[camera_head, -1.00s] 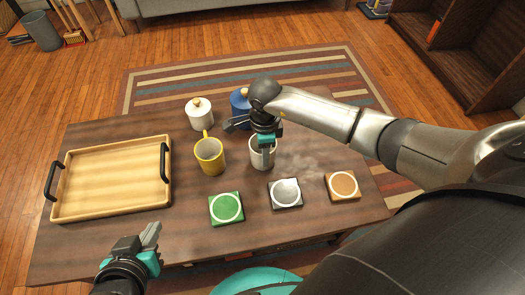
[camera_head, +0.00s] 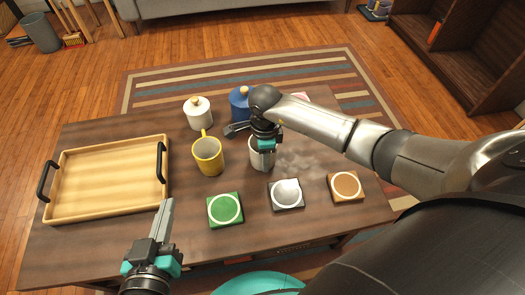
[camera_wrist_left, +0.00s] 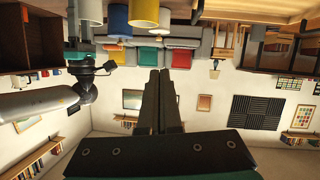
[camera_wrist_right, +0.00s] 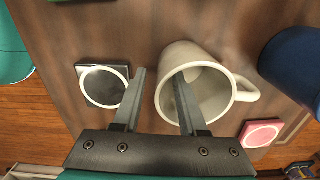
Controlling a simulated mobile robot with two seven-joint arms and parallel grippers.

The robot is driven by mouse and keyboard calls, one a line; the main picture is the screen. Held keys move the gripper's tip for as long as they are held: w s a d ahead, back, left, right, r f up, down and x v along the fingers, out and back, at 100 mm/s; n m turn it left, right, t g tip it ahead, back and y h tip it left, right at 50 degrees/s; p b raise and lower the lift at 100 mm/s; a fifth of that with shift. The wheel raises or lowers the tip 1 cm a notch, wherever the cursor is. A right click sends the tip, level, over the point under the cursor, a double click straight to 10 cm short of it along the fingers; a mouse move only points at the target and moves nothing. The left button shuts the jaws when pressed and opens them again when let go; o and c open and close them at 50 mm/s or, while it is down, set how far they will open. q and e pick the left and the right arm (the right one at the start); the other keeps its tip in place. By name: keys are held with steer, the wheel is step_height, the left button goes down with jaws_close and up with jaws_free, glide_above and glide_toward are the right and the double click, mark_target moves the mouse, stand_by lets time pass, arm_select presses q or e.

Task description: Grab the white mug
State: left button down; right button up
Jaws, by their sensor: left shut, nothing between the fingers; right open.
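The white mug (camera_head: 258,163) stands upright on the table, partly hidden by my right gripper (camera_head: 264,152) above it. In the right wrist view the white mug (camera_wrist_right: 218,118) shows its open mouth, with its handle on the right. My right gripper (camera_wrist_right: 160,75) is open there; one finger reaches over the mouth and the other is outside the mug, so the near wall lies between them. Contact cannot be told. My left gripper (camera_head: 166,203) is shut and empty near the table's front edge; it also shows shut in the left wrist view (camera_wrist_left: 155,72).
A yellow mug (camera_head: 208,158) stands just left of the white mug. White (camera_head: 198,117) and blue (camera_head: 238,107) lidded jars stand behind. Green (camera_head: 224,210), dark (camera_head: 286,207) and brown (camera_head: 346,201) coasters lie in front. A wooden tray (camera_head: 100,212) is at the left.

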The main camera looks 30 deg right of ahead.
steer(key=shift+f+b, duration=0.35)
steer(key=shift+f, duration=0.4)
arm_select(q)
steer(key=shift+s+d+r+t+h, duration=0.35)
steer(key=shift+d+r+t, duration=0.3)
steer(key=shift+t, duration=0.35)
arm_select(e)
steer(key=shift+f, duration=0.15)
jaws_close()
arm_select(q)
steer(key=shift+a, duration=0.1)
arm_select(e)
steer(key=shift+s, duration=0.1)
